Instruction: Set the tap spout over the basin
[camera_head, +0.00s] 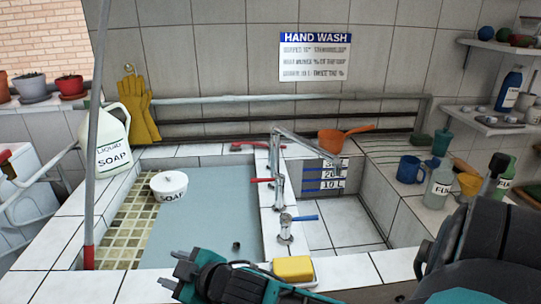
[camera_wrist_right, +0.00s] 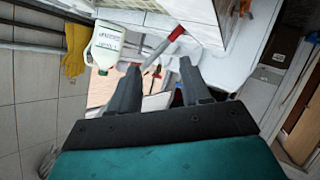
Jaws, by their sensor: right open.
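The metal tap (camera_head: 278,180) stands on the tiled divider between two basins. Its spout (camera_head: 305,142) slants to the right, with its end above the right basin (camera_head: 335,228), which has level marks on its back wall. A red lever (camera_head: 262,181) is on the tap's left side, and a blue lever (camera_head: 304,218) is on a lower valve in front. The left basin (camera_head: 200,235) has a blue-grey floor. My right gripper (camera_head: 176,272) is open and empty near the front edge of the left basin, apart from the tap. Its open fingers show in the right wrist view (camera_wrist_right: 160,85). My left gripper is not in view.
A yellow sponge (camera_head: 293,268) lies on the front ledge, close to my right arm. A white soap bowl (camera_head: 169,185) and liquid soap jug (camera_head: 113,140) are at left. A grey pole (camera_head: 97,130) rises at left. An orange pan (camera_head: 340,138) sits behind the right basin.

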